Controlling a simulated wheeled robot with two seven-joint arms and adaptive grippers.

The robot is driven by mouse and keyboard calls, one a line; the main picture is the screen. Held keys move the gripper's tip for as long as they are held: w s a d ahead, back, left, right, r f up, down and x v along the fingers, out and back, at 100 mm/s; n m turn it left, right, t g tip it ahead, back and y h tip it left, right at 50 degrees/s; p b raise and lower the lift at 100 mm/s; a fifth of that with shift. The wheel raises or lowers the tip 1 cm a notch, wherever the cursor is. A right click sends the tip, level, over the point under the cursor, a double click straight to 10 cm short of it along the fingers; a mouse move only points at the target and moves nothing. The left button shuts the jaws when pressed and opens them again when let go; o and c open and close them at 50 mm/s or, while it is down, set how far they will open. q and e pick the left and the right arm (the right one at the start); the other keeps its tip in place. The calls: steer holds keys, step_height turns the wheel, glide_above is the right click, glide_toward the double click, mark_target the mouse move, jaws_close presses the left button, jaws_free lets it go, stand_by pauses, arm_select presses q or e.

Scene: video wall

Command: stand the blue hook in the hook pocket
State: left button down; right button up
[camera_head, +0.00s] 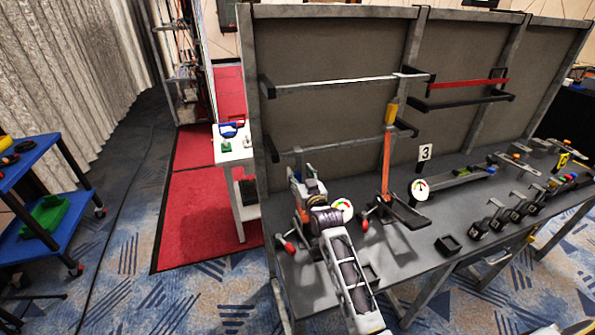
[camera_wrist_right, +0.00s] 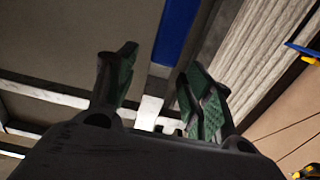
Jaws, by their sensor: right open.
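My right arm reaches up from the bottom of the head view. Its gripper (camera_head: 308,184) is by the left end of the grey panel wall, above the bench. I cannot make out the hook pocket for certain. My left gripper is out of view.
The grey bench (camera_head: 325,285) holds round dials, an upright orange-red bar (camera_head: 386,160) with a black foot, a small open black box (camera_head: 448,245) and several levers. Rails cross the panel wall (camera_head: 330,50).

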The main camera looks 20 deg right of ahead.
mark_target(298, 169)
steer(key=shift+w, duration=1.55)
steer(key=shift+c, duration=1)
steer(key=shift+a, duration=0.1)
steer(key=c, duration=0.5)
jaws_close()
steer(key=shift+c, duration=0.3)
jaws_free()
steer(key=shift+c, duration=1.4)
steer(key=shift+r+p, duration=0.95)
steer(key=shift+p, duration=0.05)
steer(key=shift+r+p, duration=0.35)
steer(key=shift+p, duration=0.05)
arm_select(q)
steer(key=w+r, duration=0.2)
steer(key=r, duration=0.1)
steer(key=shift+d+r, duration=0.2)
arm_select(e)
steer(key=shift+r, duration=0.2)
